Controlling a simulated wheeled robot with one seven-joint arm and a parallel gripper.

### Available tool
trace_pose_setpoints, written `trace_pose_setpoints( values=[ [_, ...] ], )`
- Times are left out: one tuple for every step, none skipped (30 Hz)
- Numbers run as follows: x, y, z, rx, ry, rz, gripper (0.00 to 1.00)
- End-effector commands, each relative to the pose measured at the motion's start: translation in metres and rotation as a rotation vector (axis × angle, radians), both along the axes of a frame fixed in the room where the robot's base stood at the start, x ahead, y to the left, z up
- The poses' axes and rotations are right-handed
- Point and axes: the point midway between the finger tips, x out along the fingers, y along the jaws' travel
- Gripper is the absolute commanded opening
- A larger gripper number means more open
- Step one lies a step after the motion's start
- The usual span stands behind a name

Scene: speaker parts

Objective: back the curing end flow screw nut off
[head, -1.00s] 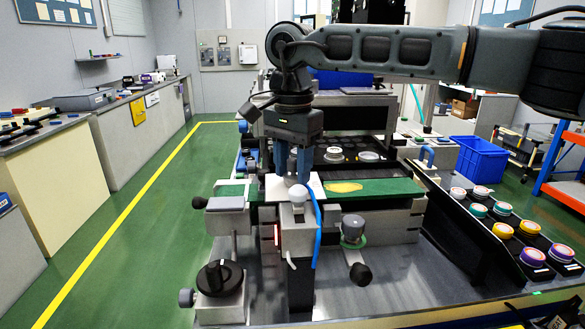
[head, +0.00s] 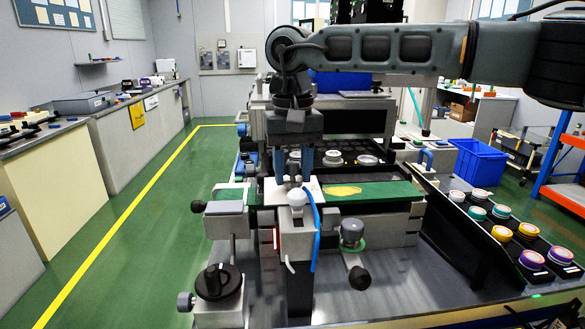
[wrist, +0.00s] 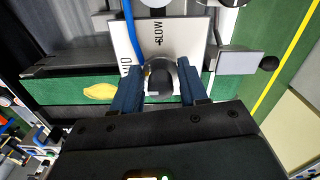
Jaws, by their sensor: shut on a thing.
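The nut (wrist: 160,76) is a dark grey rounded knob on a white plate (wrist: 125,38) printed with the word SLOW in the wrist view. My gripper (wrist: 161,66) points down with its two blue fingers on either side of the nut, shut on it. In the head view my gripper (head: 294,180) is over the same white plate (head: 313,186), behind a white round knob (head: 297,197).
A green strip (head: 400,191) with a yellow patch (head: 343,191) runs right of the plate. A blue tube (head: 316,232) hangs at the plate's front. A black knob (head: 218,281) stands front left. Trays of coloured round parts (head: 502,233) lie at the right.

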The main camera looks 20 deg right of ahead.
Motion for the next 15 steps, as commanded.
trace_pose_setpoints(
  values=[
    [-0.0001,-0.0006,-0.0017,-0.001,0.001,0.024,0.13],
    [-0.0001,-0.0006,-0.0018,-0.001,0.001,0.039,0.13],
    [-0.0001,-0.0006,-0.0018,-0.001,0.001,0.058,0.13],
    [-0.0001,-0.0006,-0.0019,-0.001,0.001,0.070,0.13],
    [-0.0001,-0.0007,-0.0020,-0.001,0.001,0.082,0.13],
    [-0.0001,-0.0007,-0.0021,-0.001,0.001,0.095,0.13],
    [-0.0001,-0.0007,-0.0021,-0.001,0.001,0.104,0.13],
    [-0.0002,-0.0007,-0.0022,-0.001,0.001,0.112,0.13],
    [-0.0002,-0.0007,-0.0023,-0.001,0.001,0.122,0.13],
    [-0.0002,-0.0007,-0.0023,-0.001,0.001,0.127,0.13],
    [-0.0002,-0.0007,-0.0024,-0.001,0.001,0.132,0.13],
    [-0.0002,-0.0008,-0.0025,-0.001,0.001,0.137,0.13],
    [-0.0002,-0.0007,-0.0025,-0.001,0.001,0.141,0.13],
    [-0.0002,-0.0008,-0.0026,-0.001,0.001,0.143,0.13],
    [-0.0002,-0.0008,-0.0026,-0.001,0.002,0.146,0.13]
  ],
)
